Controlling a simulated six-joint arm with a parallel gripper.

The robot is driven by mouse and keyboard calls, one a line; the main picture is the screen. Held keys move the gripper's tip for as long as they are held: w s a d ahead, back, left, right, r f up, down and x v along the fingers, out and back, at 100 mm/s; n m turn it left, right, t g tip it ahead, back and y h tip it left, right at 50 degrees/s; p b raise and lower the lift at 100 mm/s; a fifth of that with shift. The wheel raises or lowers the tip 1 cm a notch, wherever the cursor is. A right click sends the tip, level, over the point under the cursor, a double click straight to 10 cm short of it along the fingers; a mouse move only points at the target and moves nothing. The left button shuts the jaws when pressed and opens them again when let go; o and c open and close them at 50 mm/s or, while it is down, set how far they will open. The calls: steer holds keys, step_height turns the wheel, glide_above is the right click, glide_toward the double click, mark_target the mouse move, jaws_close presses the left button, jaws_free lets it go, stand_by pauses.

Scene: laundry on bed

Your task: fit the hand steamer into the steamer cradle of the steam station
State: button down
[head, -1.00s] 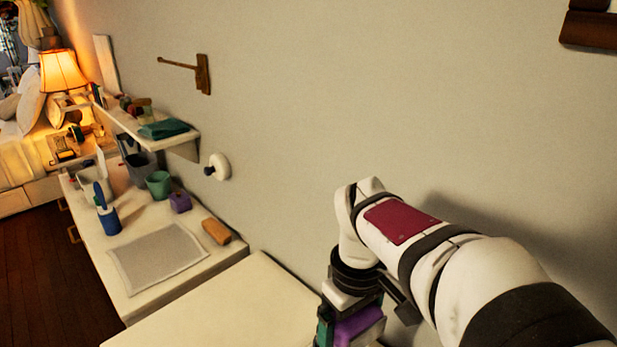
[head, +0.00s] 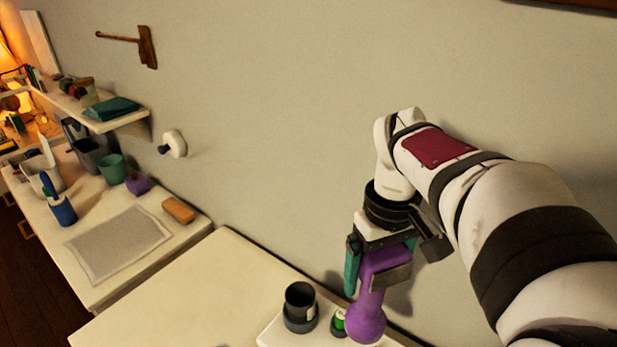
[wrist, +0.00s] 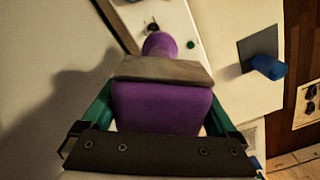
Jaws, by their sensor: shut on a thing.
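The hand steamer is purple, with a broad upper part and a round bulb below (head: 366,322). My gripper (head: 375,268) is shut on its upper part, and the steamer hangs bulb down. The steam station (head: 272,335) is a white base at the bottom of the head view, partly cut off. A dark, open round cup on it, apparently the steamer cradle (head: 300,297), is left of and apart from the steamer. A green part (head: 339,321) sits between them, partly hidden. In the wrist view the steamer (wrist: 163,105) lies between my teal fingers, with the white station (wrist: 178,22) beyond.
The station stands on a pale table (head: 190,295) with bare room to the left. A further counter holds a grey mat (head: 118,243), orange block (head: 179,210), blue bottle (head: 63,210) and green cup (head: 111,168). A wall is close behind; a shelf (head: 130,120) juts from it.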

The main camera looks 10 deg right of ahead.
steer(key=s+d+f+n, duration=0.1)
steer(key=s+d+n, duration=0.5)
steer(key=s+d, duration=0.4)
steer(key=shift+s+d+f+n, duration=0.15)
steer(key=shift+s+f+n, duration=0.15)
steer(key=shift+s, duration=0.3)
steer(key=shift+f, duration=4.55)
jaws_free()
step_height(320, 180, up, 16)
